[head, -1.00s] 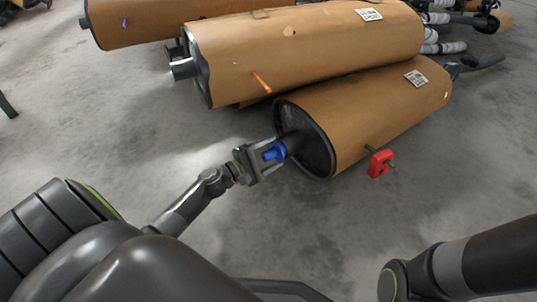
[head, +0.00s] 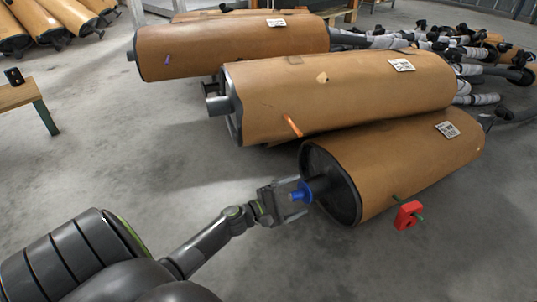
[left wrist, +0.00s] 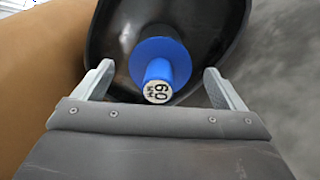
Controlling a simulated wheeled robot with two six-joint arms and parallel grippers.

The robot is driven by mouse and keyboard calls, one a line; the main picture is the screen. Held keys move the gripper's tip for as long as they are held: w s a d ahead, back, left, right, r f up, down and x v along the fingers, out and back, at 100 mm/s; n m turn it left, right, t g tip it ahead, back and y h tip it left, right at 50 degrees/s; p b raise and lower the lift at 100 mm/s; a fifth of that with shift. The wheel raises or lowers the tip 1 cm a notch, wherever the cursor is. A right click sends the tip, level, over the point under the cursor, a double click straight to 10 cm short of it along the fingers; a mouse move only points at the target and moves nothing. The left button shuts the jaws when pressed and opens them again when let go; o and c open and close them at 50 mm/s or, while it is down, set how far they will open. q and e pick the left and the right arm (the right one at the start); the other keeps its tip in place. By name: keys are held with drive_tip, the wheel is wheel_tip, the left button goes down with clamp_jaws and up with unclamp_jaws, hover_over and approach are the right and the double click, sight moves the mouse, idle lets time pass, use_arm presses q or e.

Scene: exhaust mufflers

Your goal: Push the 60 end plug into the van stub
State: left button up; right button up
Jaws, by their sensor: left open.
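The blue 60 end plug (head: 300,192) sits at the stub on the end of the nearest brown-wrapped muffler (head: 410,165). In the left wrist view the plug (left wrist: 160,62) shows a wide blue flange and a narrower body, with a white "60 MM" label facing me. The flange hides the stub, so I cannot tell how deep the plug sits. My left gripper (head: 302,195) is open, one finger on each side of the plug, with clear gaps in the left wrist view (left wrist: 158,88). My right gripper is not in view.
A second muffler (head: 350,90) and a third (head: 230,48) lie behind. A wooden bench (head: 18,96) stands at the left. The floor in front is clear.

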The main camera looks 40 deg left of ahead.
use_arm(q)
drive_tip(key=p+v, duration=0.4)
drive_tip(key=v, duration=1.2)
drive_tip(key=shift+s, duration=0.15)
